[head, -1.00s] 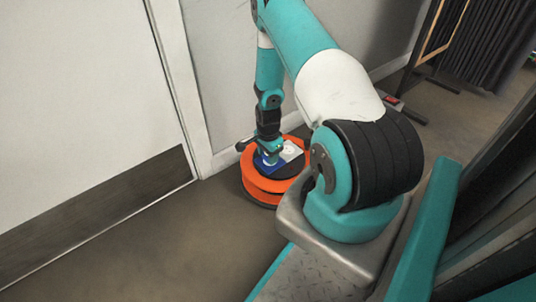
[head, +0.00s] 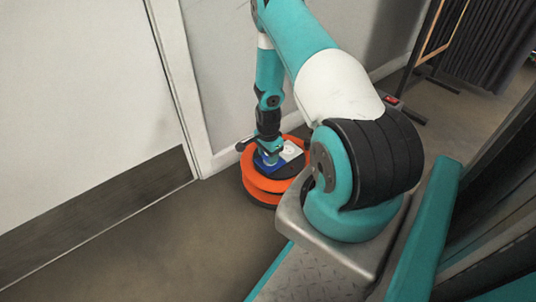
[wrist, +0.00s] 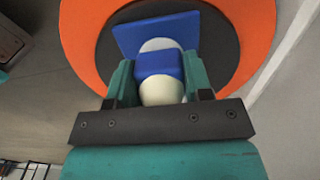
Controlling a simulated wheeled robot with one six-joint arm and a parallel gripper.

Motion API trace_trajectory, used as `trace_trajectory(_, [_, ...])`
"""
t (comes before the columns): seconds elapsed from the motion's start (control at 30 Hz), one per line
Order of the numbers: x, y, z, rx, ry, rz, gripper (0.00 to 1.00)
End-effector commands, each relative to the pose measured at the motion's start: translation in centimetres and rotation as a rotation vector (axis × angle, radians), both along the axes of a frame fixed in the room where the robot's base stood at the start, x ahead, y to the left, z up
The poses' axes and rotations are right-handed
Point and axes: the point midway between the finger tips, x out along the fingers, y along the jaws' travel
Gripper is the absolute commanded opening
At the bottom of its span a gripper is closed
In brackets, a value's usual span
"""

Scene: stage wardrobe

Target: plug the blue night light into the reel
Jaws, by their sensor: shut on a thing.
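The orange reel (head: 262,183) stands on the floor near the wall; its orange rim also fills much of the wrist view (wrist: 88,52). On its dark hub (wrist: 212,45) lies a blue plate (wrist: 130,36) with a pale round face partly showing. My gripper (wrist: 159,62) is shut on the blue night light (wrist: 157,66), which has a cream dome (wrist: 162,92). The night light is in front of the blue plate's round face in the wrist view. I cannot tell whether it touches it; its far side is hidden.
A white door (head: 85,80) with a dark kick strip and a wall are close behind and left of the reel. A dark-footed stand (head: 405,108) and dark curtains (head: 490,45) are at the back right. The floor left of the reel is clear.

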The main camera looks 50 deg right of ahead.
Motion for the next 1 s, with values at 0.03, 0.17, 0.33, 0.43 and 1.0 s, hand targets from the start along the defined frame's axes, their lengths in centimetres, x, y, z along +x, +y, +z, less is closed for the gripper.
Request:
trace_trajectory(0.03, [0.0,0.0,0.1,0.000,0.000,0.000,0.25])
trace_trajectory(0.17, [0.0,0.0,0.1,0.000,0.000,0.000,0.25])
trace_trajectory(0.33, [0.0,0.0,0.0,0.000,0.000,0.000,0.25])
trace_trajectory(0.43, [0.0,0.0,0.0,0.000,0.000,0.000,0.25])
trace_trajectory(1.0, [0.0,0.0,-0.9,0.000,0.000,0.000,0.25])
